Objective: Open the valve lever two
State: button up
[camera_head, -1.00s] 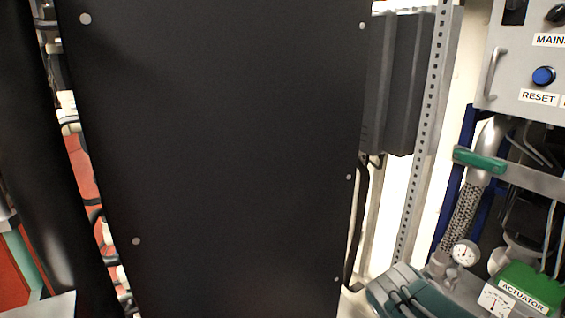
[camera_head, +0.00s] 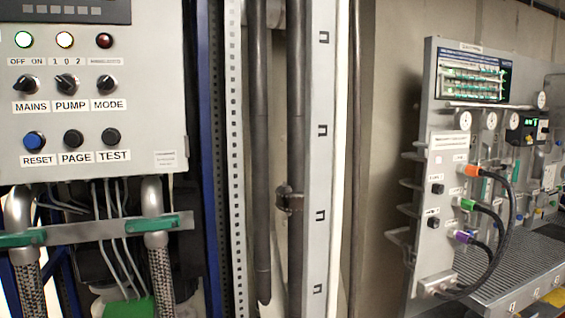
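No part that I can tell for sure as valve lever two shows in the head view. Two green clamp-like parts, one at the left (camera_head: 22,239) and one to its right (camera_head: 154,224), sit on a grey crossbar (camera_head: 105,231) below the control box. Braided hoses run down below them. I cannot tell whether these green parts are levers. My gripper is not in view.
A grey control box (camera_head: 170,90) with knobs and lamps fills the upper left. Vertical pipes (camera_head: 297,150) and a slotted rail (camera_head: 322,100) stand in the middle. At the right is a panel (camera_head: 450,150) with gauges, coloured plugs and black cables (camera_head: 505,235).

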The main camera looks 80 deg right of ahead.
aim_at(503, 167)
jog(key=z, duration=3.95)
jog(key=l+z, duration=0.2)
jog(key=z, duration=0.15)
jog(key=i+l+z, duration=0.85)
jog(key=l, duration=0.2)
jog(key=i+l+u, duration=0.1)
jog(key=i+u, duration=0.15)
jog(key=i, duration=0.2)
jog(key=i+l+u, duration=0.3)
jog(key=i, duration=0.15)
jog(key=i+j, duration=0.05)
